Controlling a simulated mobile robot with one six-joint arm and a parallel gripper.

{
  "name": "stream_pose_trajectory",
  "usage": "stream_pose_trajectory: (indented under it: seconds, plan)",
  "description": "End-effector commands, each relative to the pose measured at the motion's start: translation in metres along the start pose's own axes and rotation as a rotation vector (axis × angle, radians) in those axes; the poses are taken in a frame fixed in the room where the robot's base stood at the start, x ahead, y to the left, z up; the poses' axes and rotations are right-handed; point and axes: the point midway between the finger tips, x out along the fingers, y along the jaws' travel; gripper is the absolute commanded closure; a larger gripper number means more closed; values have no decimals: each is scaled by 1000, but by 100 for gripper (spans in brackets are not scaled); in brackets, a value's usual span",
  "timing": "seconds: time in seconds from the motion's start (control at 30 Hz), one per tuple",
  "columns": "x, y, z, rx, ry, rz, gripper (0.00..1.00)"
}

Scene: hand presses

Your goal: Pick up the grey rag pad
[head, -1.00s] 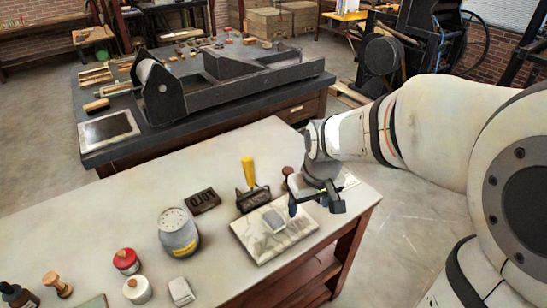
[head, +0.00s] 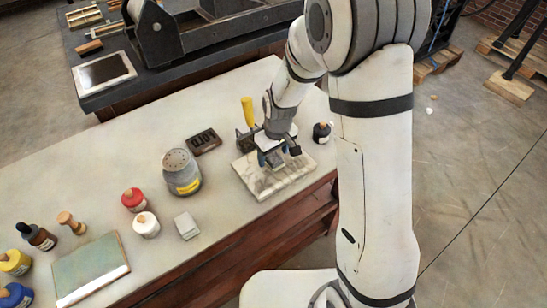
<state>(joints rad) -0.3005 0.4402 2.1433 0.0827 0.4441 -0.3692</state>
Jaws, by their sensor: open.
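A small grey pad (head: 274,162), which I take to be the grey rag pad, lies on a pale marble slab (head: 248,168) on the bench. My gripper (head: 275,155) points down over the slab, right above the pad, and hides most of it. The jaws are open, with a finger to either side of the pad. I cannot tell whether they touch it.
A yellow-handled roller (head: 247,112) stands close behind the slab, and a dark bottle (head: 322,132) to its right. A grey can (head: 181,172), a dark tray (head: 203,141) and a pale block (head: 187,225) are to the left.

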Motion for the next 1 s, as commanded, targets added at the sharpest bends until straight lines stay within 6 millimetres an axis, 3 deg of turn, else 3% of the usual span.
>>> stream_pose_trajectory:
  seconds: [0.13,0.4,1.0]
  plan:
    - [14,0,1,0,-2,0,33]
    - [16,0,0,0,1,1,34]
    - [16,1,1,2,0,1,83]
